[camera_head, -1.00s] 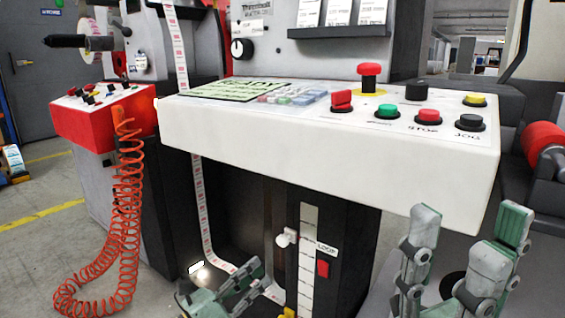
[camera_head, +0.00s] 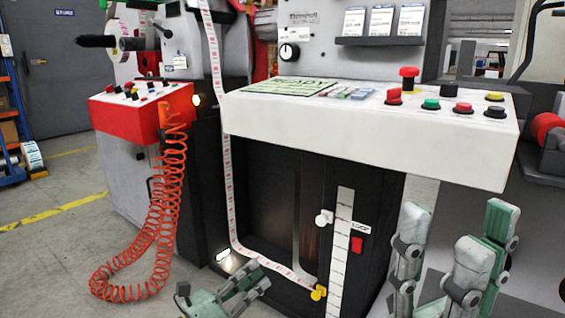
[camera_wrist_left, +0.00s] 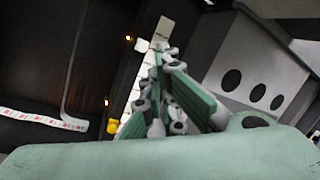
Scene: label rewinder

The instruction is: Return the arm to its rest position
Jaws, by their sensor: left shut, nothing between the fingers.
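My left gripper (camera_head: 256,277) is low in the head view, in front of the dark lower front of the machine. Its green and grey fingers are shut with nothing between them. In the left wrist view the fingers (camera_wrist_left: 163,52) come together at the tips. My right gripper (camera_head: 452,232) stands at the lower right of the head view, fingers upward and spread apart, empty.
A label strip (camera_head: 229,195) runs down to a yellow part (camera_head: 319,293). A white lever knob (camera_head: 324,217) and red switch (camera_head: 357,244) are on the front panel. A coiled orange hose (camera_head: 167,210) hangs from the red control box (camera_head: 125,112).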

